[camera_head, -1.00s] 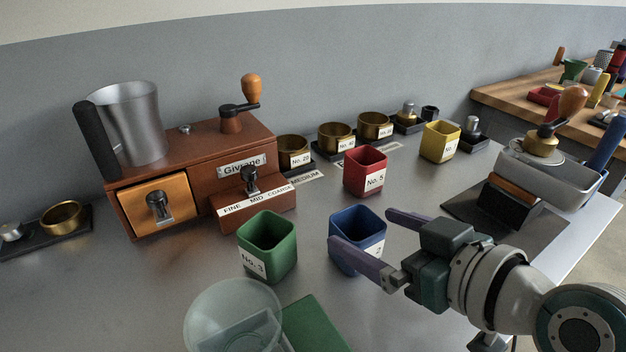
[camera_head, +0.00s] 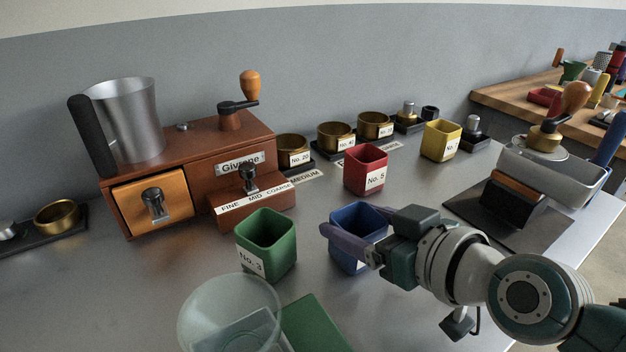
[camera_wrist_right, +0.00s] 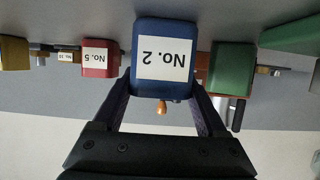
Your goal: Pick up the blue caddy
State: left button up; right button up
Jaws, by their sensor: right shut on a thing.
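The blue caddy (camera_head: 350,262) stands upright on the metal table between the green and red caddies. In the right wrist view the blue caddy (camera_wrist_right: 164,80) shows its white "No. 2" label, upside down in that picture. My right gripper (camera_head: 358,226) reaches in from the right with one finger on each side of the caddy. The right wrist view shows the fingers (camera_wrist_right: 162,98) against both sides of it, shut on it. The near finger hides part of the caddy's front in the head view. My left gripper is not in view.
The green caddy (camera_head: 268,246) is close at left, the red caddy (camera_head: 366,170) behind, and the yellow caddy (camera_head: 441,140) farther back. A brown wooden grinder box (camera_head: 190,160) stands at left. A clear bowl (camera_head: 230,310) and green book-like item (camera_head: 315,325) lie in front.

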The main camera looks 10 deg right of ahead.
jog(key=c, duration=0.6)
